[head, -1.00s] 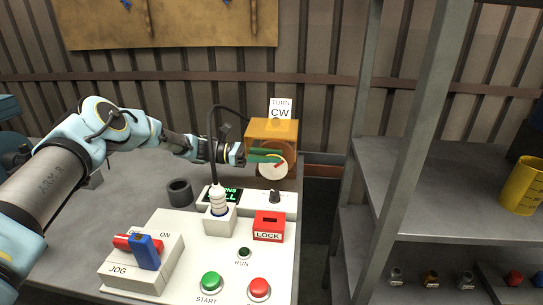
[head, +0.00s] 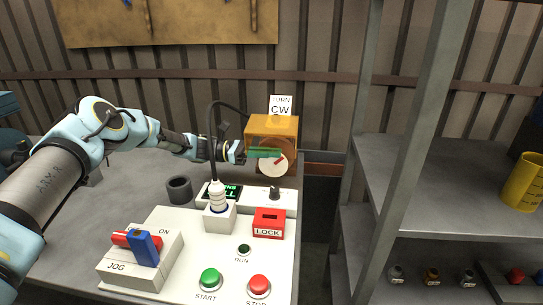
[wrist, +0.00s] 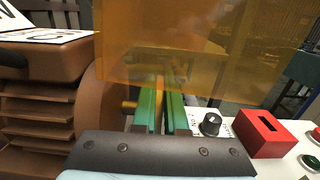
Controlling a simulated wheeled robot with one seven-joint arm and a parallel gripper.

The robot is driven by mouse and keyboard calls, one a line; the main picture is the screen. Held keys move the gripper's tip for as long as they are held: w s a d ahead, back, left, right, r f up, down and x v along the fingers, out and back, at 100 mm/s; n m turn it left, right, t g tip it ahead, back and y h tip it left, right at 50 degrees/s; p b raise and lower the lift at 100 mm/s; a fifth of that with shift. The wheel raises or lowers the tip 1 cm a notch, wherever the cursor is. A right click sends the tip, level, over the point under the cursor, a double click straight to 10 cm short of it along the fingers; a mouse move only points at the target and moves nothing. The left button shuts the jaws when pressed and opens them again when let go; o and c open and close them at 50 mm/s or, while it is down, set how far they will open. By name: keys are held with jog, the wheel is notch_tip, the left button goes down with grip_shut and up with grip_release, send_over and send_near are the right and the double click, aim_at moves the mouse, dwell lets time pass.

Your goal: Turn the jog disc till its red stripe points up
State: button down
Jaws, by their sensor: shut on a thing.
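The jog disc (head: 268,170) is a pale round face on the brown machine, below and in front of the orange see-through guard (head: 272,125). Its red stripe (head: 280,160) slants up and to the right. My gripper (head: 277,153) reaches in from the left, its green fingers level across the disc's upper part. In the wrist view the fingers (wrist: 159,105) are close together under the guard, with a thin orange strip between them. The gripped part of the disc is mostly hidden. A sign (head: 281,105) reading TURN CW stands behind the guard.
The panel holds a black knob (head: 274,193), red LOCK box (head: 269,223) and JOG switch (head: 144,248). A dark cup (head: 179,190) sits left. Grey shelves stand right.

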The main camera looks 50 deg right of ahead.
jog(key=shift+w+f+g+b, duration=0.15)
jog(key=shift+f+g+b, duration=0.2)
jog(key=shift+b, duration=0.55)
jog(key=shift+a+r+h, duration=0.1)
jog(key=shift+r+h, duration=0.2)
jog(key=c, duration=1)
grip_release()
jog(key=shift+o, duration=0.2)
jog(key=shift+w, duration=0.1)
jog(key=b+v, duration=0.4)
jog(key=v, duration=0.6)
jog(key=shift+w, duration=0.3)
